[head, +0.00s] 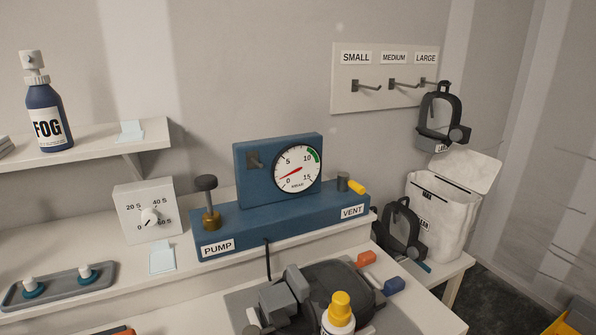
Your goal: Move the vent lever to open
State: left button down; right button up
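The vent lever (356,187) is a short yellow handle beside a dark grey cylindrical post (343,181). It sits at the right end of the blue pump unit (280,218), above the VENT label (352,211). The lever points to the right and slightly downward. No mark for its open or closed position is legible. Neither of my grippers can be made out in the head view.
A black-topped pump knob (206,184) stands at the unit's left end. A dark fixture (325,290) and a yellow-capped bottle (340,310) stand in front. A dark mask (402,230) and a white bin (438,215) are to the right. Little shelf is free before the unit.

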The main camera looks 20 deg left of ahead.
aim_at(344, 181)
jog(key=i+l, duration=0.5)
jog(key=l, duration=0.15)
jog(key=i+l, duration=0.5)
jog(key=l, duration=0.15)
jog(key=j, duration=0.75)
